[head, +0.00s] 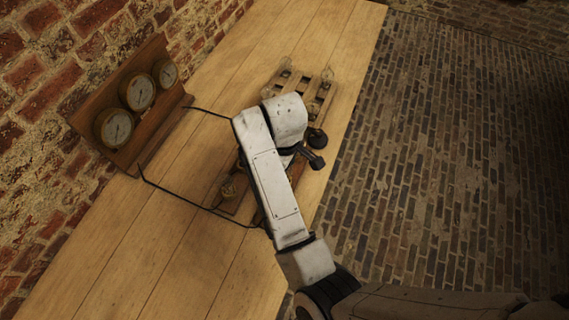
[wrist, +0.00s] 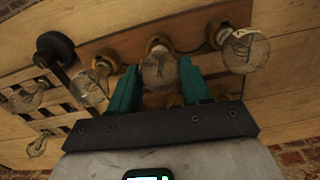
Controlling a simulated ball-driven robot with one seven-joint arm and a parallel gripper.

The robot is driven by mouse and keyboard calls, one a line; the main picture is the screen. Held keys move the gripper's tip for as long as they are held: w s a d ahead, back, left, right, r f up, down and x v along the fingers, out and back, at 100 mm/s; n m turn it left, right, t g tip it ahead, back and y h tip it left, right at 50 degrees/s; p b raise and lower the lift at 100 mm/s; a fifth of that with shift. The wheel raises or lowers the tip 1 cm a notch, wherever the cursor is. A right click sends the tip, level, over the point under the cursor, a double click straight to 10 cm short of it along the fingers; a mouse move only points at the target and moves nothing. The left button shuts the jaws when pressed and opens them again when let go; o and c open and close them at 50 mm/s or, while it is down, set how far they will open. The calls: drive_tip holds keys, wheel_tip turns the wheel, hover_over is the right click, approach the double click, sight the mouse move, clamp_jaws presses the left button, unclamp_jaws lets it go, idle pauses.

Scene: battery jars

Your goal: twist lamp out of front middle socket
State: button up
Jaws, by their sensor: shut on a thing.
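In the wrist view my gripper (wrist: 158,76) has its two teal fingers on either side of a clear round glass lamp (wrist: 158,68). It is shut on this lamp, the middle one of a row of three. The lamp's base meets a brass socket (wrist: 157,43) on a brown wooden board (wrist: 190,36). I cannot tell whether it is still threaded in. Another lamp (wrist: 245,50) is to the right, and a further one (wrist: 94,88) to the left. In the head view my arm hides the gripper and the held lamp; part of the board (head: 245,207) shows beside it.
A slatted wooden rack (head: 302,91) with glass lamps stands farther along the bench (head: 215,245). A black knob on a shaft (wrist: 55,46) is close left of the lamp row. Three dial gauges (head: 140,92) stand by the brick wall, with black cable running across the bench.

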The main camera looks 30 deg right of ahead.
drive_tip(key=n, duration=0.3)
drive_tip(key=shift+r, duration=0.7)
drive_tip(key=shift+r, duration=0.35)
drive_tip(key=shift+r, duration=0.25)
idle(0.3)
drive_tip(key=shift+r, duration=1.15)
drive_tip(key=shift+w+r, duration=0.3)
drive_tip(key=shift+r, duration=0.65)
drive_tip(key=shift+s+r, duration=0.3)
